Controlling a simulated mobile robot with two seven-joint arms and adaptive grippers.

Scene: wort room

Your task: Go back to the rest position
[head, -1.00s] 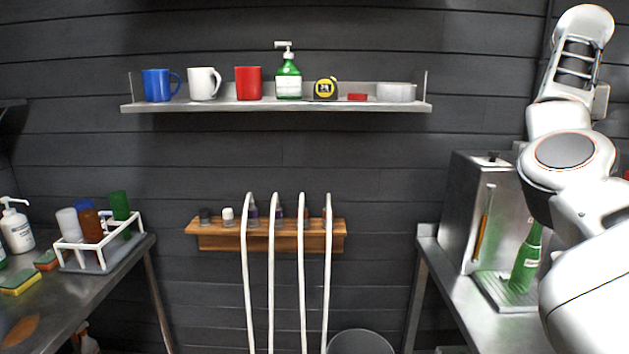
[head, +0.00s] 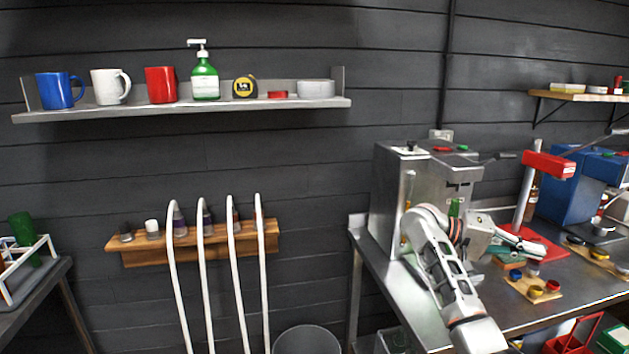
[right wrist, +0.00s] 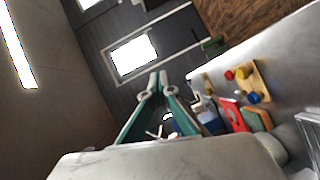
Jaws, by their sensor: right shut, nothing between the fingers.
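My right gripper (head: 538,248) is shut and empty, held above the steel bench (head: 392,283) on the right. It points to the right, toward the red capping press. In the right wrist view its two teal fingers (right wrist: 159,84) come together with nothing between them. My right arm reaches up from the bottom and covers part of the steel machine (head: 390,190). A bit of green (head: 455,208) shows behind the arm, probably the bottle there, mostly hidden. My left gripper is not in view.
Close around the right gripper are a red press (head: 548,165), a blue machine (head: 575,195) and a small wooden board with coloured caps (head: 525,290). A wall shelf (head: 200,107) holds mugs and a green pump bottle. Several white hoses (head: 237,290) stand in the middle.

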